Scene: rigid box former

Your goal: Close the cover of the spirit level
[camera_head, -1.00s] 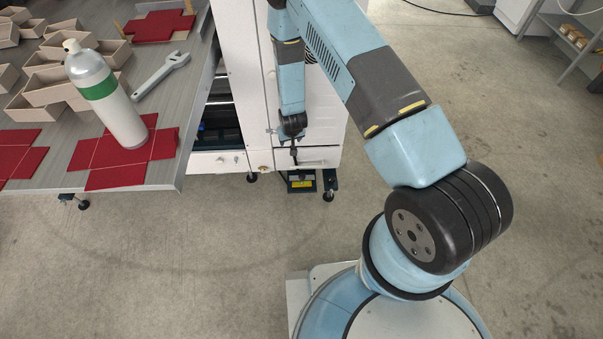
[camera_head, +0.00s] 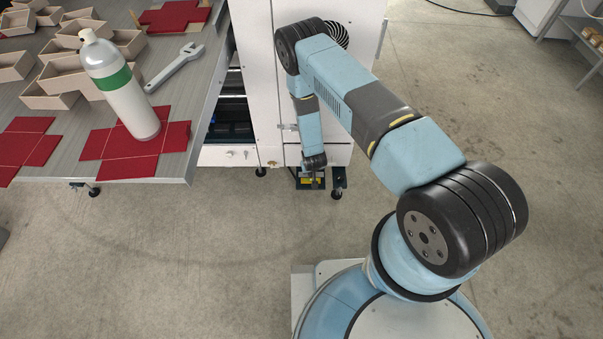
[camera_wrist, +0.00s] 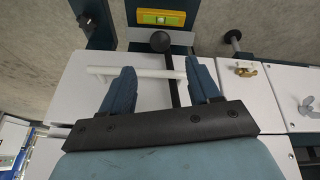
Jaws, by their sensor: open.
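The spirit level (camera_wrist: 161,17) is a yellow block with a green vial, set in a dark blue mount low on the white machine, near the floor. Its vial shows uncovered in the wrist view. It also shows as a small yellow patch in the head view (camera_head: 311,183). I cannot make out its cover for certain. A black rod with a ball knob (camera_wrist: 160,41) stands just below the level in the wrist view. My gripper (camera_wrist: 160,67) is open and empty, its fingers on either side of the rod in the picture, pointing toward the level. Contact cannot be told.
A white bar handle (camera_wrist: 140,72) crosses behind the fingers. A brass wing nut (camera_wrist: 245,70) and a grey one (camera_wrist: 307,106) sit to the right. A table (camera_head: 200,120) at left holds a bottle (camera_head: 118,85), wrench (camera_head: 175,67), red blanks and wooden boxes. Floor in front is free.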

